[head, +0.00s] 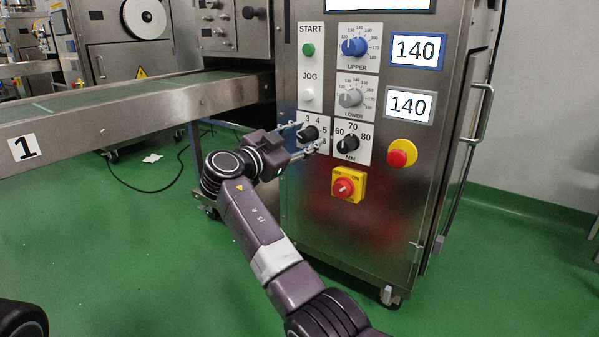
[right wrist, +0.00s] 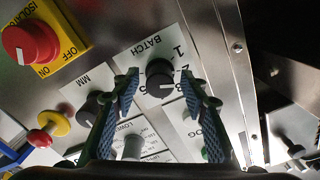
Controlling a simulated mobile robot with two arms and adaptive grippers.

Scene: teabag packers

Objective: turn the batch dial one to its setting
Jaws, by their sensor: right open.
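The batch dial is a small black knob (head: 307,134) on a white label with numbers, on the left of the steel machine's front panel. In the right wrist view the dial (right wrist: 160,76) sits under the word BATCH, framed between my fingers. My right gripper (head: 304,139) is at the dial, with one finger to its upper left and the other to its lower right. The right gripper (right wrist: 160,84) is open; a gap seems to show between the fingers and the knob. Part of the number scale is hidden by the fingers. My left gripper is not in view.
The black MM dial (head: 347,143) is close on the right. Below are a red-and-yellow isolator switch (head: 345,185) and a red stop button (head: 401,153). Above are the blue UPPER dial (head: 354,46), grey LOWER dial (head: 350,97) and white JOG button (head: 308,96). A conveyor (head: 130,115) runs left.

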